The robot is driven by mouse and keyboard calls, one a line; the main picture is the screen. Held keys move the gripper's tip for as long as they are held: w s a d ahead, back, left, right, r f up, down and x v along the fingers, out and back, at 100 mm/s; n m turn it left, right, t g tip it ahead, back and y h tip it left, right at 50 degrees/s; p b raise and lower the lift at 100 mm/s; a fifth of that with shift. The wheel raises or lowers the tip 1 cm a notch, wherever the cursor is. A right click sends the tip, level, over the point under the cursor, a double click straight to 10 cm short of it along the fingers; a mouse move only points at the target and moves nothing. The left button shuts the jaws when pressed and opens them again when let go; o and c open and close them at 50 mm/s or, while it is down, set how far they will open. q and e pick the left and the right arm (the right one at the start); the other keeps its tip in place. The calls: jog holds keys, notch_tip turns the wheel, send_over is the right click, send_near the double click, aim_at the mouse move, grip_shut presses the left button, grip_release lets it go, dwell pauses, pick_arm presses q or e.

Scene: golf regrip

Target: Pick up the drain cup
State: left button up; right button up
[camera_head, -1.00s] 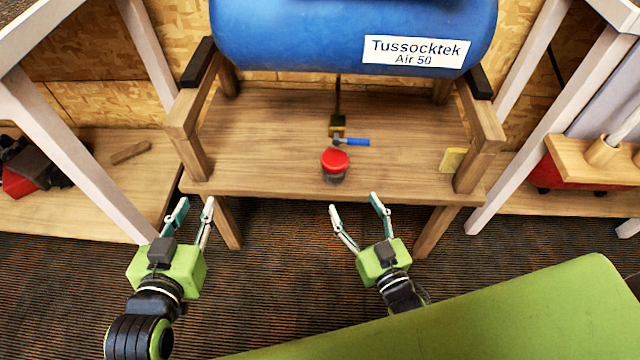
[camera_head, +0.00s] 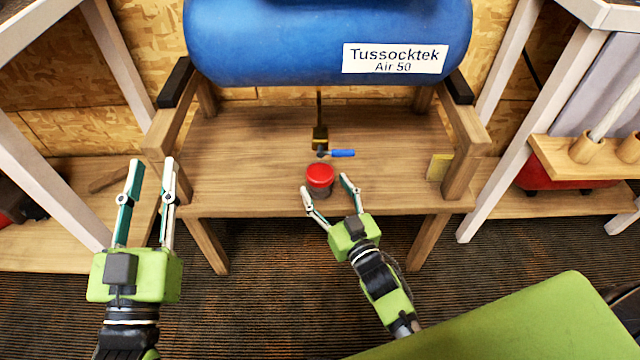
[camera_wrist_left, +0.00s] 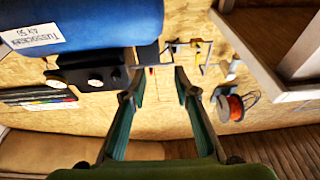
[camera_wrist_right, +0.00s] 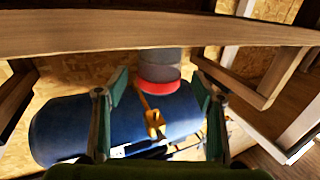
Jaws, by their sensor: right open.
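The drain cup (camera_head: 320,181) is a small dark grey cup with a red top. It stands upright on the wooden bench, near its front edge, below the blue-handled valve (camera_head: 338,153). In the right wrist view the cup (camera_wrist_right: 160,68) shows between and beyond the open fingers, with no visible contact. My left gripper (camera_head: 151,165) is open and empty, left of the bench's front left leg. It points toward the back wall.
The wooden bench (camera_head: 240,150) carries a blue tank (camera_head: 270,40) above the cup. Its front edge (camera_wrist_right: 200,35) crosses the right wrist view close by. A yellow block (camera_head: 438,167) sits at the bench's right. Bench posts flank the cup widely.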

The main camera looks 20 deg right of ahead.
aim_at(325, 189)
jog(key=w, duration=0.2)
jog(key=w+b, duration=0.1)
jog(key=w, duration=0.1)
jog(key=shift+a+f, duration=0.15)
jog(key=shift+f, duration=0.25)
jog(key=shift+w, duration=0.15)
pick_arm(q)
jog(key=s+r+t+h, duration=0.1)
jog(key=s+r+t, duration=0.3)
jog(key=r, duration=0.4)
jog(key=shift+s+t+h, duration=0.25)
jog(key=shift+t+h, duration=0.05)
jog(key=shift+t, duration=0.1)
pick_arm(e)
jog(key=c, duration=1.1)
